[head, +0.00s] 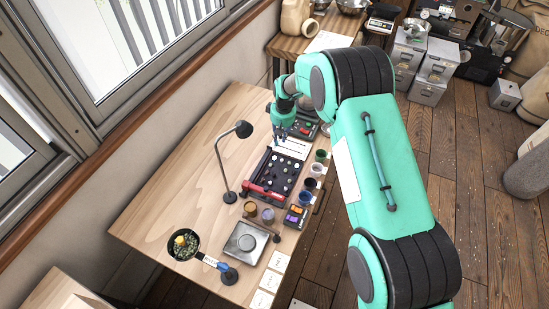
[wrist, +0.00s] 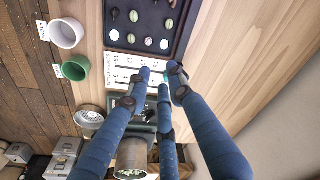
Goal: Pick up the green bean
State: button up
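A dark sorting tray (head: 262,180) lies on the wooden table in the head view, with small beans spread in it. In the wrist view the tray (wrist: 150,7) is at the top, cut off by the frame. It holds several greenish beans, such as one pale green bean (wrist: 168,24), among whitish and dark ones. I cannot tell for sure which is the task's bean. My gripper (head: 281,137) is beyond the tray's far end; its blue fingers (wrist: 158,72) are apart with nothing between them, over a printed card (wrist: 122,64).
A green cup (wrist: 76,68) and a white cup (wrist: 66,33) stand beside the tray. A desk lamp (head: 243,130) rises left of it. A scale (head: 246,242) and a pan (head: 184,244) are nearer. The table's left side is clear.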

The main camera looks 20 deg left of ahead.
jog(key=shift+s+a+f, duration=0.15)
jog(key=shift+a+f, duration=0.2)
jog(key=shift+f, duration=0.25)
jog(key=shift+s+a+f, duration=0.1)
jog(key=shift+a+f, duration=0.25)
jog(key=shift+f, duration=0.2)
jog(key=shift+f, duration=0.15)
send_over(275, 157)
jog(key=shift+s+d+f, duration=0.1)
jog(key=shift+s+f, duration=0.05)
jog(key=shift+f, duration=1.9)
jog(key=shift+s+d+f, duration=0.1)
jog(key=shift+f, duration=1.95)
jog(key=shift+f, duration=0.1)
jog(key=shift+w+a+f, duration=0.15)
jog(key=shift+f, duration=1.1)
jog(key=shift+w+a+f, duration=0.1)
jog(key=shift+f, duration=1.15)
jog(key=shift+c, duration=0.3)
